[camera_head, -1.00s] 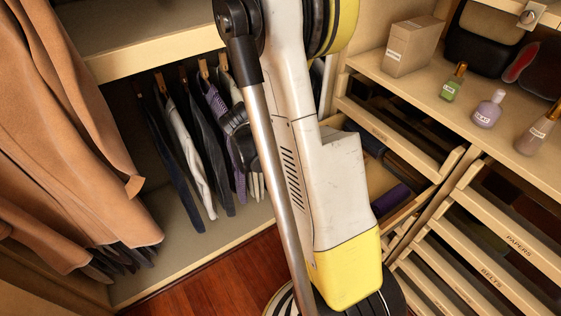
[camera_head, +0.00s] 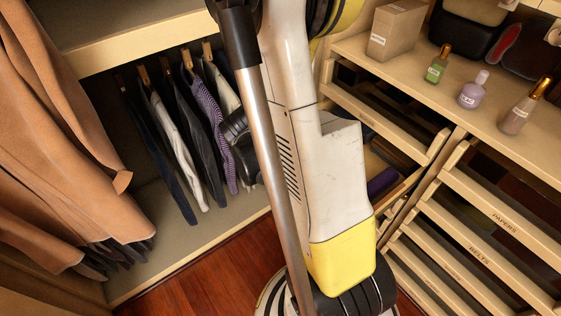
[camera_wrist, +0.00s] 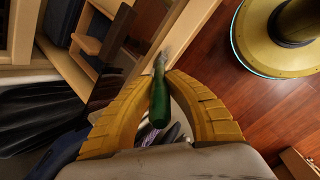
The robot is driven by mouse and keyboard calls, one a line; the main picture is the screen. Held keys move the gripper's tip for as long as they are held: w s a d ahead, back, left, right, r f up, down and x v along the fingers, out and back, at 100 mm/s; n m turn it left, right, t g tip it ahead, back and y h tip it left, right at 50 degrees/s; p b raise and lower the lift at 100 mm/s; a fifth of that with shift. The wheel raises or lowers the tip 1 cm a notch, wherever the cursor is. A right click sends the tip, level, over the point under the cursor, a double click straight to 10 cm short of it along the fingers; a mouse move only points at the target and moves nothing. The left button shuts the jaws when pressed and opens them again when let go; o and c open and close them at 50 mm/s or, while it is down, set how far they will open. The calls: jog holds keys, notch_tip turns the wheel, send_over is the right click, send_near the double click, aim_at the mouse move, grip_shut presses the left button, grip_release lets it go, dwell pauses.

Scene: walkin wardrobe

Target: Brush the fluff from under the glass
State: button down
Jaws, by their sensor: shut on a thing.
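In the wrist view, my gripper (camera_wrist: 162,88) has its two yellow ridged fingers closed around a small brush with a dark green handle (camera_wrist: 158,106). The brush's pale, greyish end (camera_wrist: 161,62) sticks out beyond the fingertips, close to a light wooden edge. I cannot tell whether it touches that edge. I cannot make out the fluff or the glass in either view. My own arm fills the middle of the head view and hides part of the wardrobe behind it.
Trousers (camera_head: 176,125) hang in a low bay at the left, beside brown coats (camera_head: 60,130). On the right, small bottles (camera_head: 473,90) and a box (camera_head: 397,30) stand on a shelf above labelled drawers (camera_head: 485,215). One drawer holds rolled items (camera_head: 382,182).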

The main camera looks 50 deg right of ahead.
jog(key=w+d, duration=0.1)
jog(key=w, duration=0.6)
jog(key=shift+w+d, duration=0.2)
jog(key=shift+d, duration=0.2)
dwell(1.2)
jog(key=shift+w+a+r+p, duration=0.25)
jog(key=shift+a+r, duration=0.25)
jog(key=shift+a, duration=0.3)
jog(key=shift+w+a+r+p, duration=0.1)
jog(key=shift+a+r+p, duration=0.35)
jog(key=shift+a, duration=0.4)
jog(key=shift+w+a+r+p, duration=0.25)
jog(key=shift+a+r, duration=0.25)
jog(key=shift+a, duration=0.3)
jog(key=shift+r, duration=0.1)
